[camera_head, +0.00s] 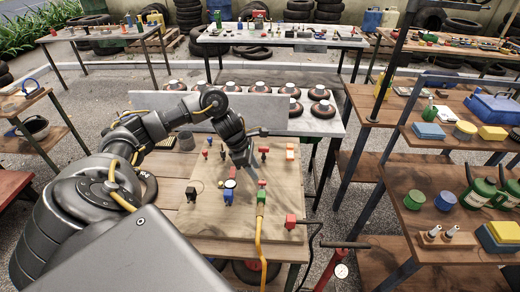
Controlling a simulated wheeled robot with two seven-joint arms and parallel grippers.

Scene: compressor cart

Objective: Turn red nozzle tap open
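My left gripper (243,159) points down over the back middle of a wooden board (215,222). Its fingers are small and dark, and I cannot tell whether they are open. A red piece (262,183) tops a green fitting (261,197) with a yellow hose (258,240). I cannot tell which red piece is the nozzle tap. My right gripper is not in view.
Blue fittings (228,197), a black one (191,192), a round gauge (230,184) and an orange block (290,150) also stand on the board. A grey upright panel (270,122) is behind it. A red pump (335,255) stands at right. Crowded shelves (450,250) fill the right side.

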